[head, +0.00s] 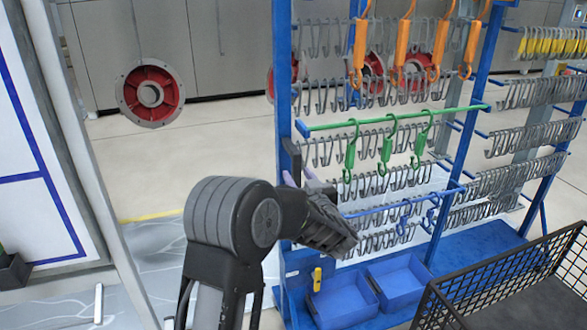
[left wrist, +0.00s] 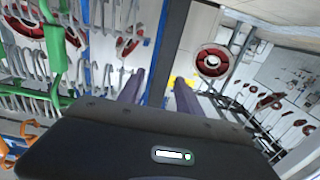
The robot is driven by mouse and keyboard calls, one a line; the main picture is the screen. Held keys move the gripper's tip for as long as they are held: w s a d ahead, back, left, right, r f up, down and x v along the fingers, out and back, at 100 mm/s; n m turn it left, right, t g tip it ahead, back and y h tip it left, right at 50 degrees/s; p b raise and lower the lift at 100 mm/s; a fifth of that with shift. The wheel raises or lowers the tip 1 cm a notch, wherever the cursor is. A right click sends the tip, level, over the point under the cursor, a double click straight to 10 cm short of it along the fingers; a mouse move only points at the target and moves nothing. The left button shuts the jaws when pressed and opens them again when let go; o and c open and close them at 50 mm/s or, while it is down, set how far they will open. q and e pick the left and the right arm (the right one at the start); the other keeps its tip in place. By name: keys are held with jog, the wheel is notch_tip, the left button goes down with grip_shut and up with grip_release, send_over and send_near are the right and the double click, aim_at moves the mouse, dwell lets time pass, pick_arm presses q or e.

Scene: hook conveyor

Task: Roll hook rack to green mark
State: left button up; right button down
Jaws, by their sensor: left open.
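The hook rack (head: 283,75) is a blue frame with rows of grey hooks, plus orange hooks at the top and green ones in the middle. A dark upright bar (head: 291,160) shows at its left post. My left gripper (head: 299,180) is open beside this post, at the bar. In the left wrist view, the two purple-grey fingers (left wrist: 158,90) are apart, with the dark bar (left wrist: 172,45) passing between them in the picture. I cannot tell whether they touch it. No green floor mark can be made out. My right gripper is not in view.
Blue bins (head: 342,303) stand on the rack's blue base. A black wire basket (head: 500,285) is at the lower right. A white-panelled frame (head: 85,150) stands at the left. Red round parts (head: 150,93) hang behind. Open floor (head: 205,150) lies left of the rack.

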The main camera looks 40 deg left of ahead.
pick_arm(q)
jog(key=shift+x, duration=2.3)
jog(key=shift+c, duration=0.3)
grip_shut()
